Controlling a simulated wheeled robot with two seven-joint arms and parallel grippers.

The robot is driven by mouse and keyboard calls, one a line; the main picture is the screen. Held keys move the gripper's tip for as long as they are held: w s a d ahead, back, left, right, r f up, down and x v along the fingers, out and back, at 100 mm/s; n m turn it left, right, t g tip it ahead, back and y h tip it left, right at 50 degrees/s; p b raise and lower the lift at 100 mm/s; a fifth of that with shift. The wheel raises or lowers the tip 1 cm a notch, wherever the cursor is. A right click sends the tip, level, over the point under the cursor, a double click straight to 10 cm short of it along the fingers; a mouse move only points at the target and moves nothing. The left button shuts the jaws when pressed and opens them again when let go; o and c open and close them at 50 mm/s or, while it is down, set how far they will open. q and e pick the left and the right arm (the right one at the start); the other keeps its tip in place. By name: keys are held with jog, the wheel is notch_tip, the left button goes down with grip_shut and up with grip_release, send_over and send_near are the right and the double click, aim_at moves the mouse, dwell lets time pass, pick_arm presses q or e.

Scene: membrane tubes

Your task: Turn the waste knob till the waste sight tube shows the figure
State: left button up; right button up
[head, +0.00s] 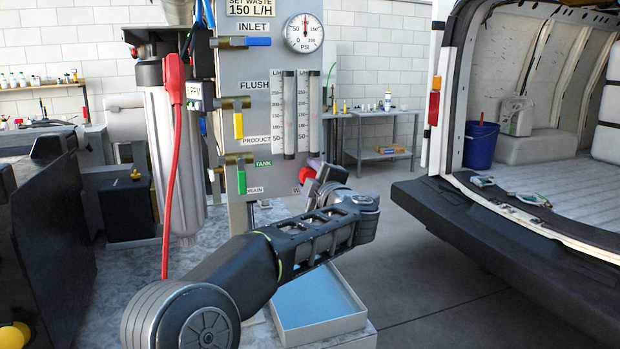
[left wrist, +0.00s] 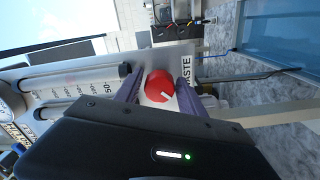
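The red waste knob (head: 306,174) is low on the grey panel (head: 258,100), under the right-hand sight tube (head: 314,112). The left-hand sight tube (head: 289,112) stands beside it. A sign (head: 250,7) reads "SET WASTE 150 L/H". The tubes' float levels are too small to read. My left gripper (head: 314,178) is at the knob, partly hidden by its own wrist. In the left wrist view, the red knob (left wrist: 160,86) with its white pointer line sits between the open fingers (left wrist: 160,88), with narrow gaps at its sides. My right gripper is not in view.
A pressure gauge (head: 303,33) and blue, yellow and green valve handles are on the panel. A red cable (head: 173,150) hangs at its left. A blue-lined tray (head: 318,305) lies below my left arm. An open van (head: 530,150) stands at right.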

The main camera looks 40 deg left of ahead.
pick_arm(q)
jog(key=shift+o, duration=1)
jog(key=shift+d, duration=0.1)
jog(key=b+v, duration=0.1)
jog(key=v, duration=0.6)
jog(key=shift+s+d+b, duration=0.25)
jog(key=shift+d+b, duration=0.05)
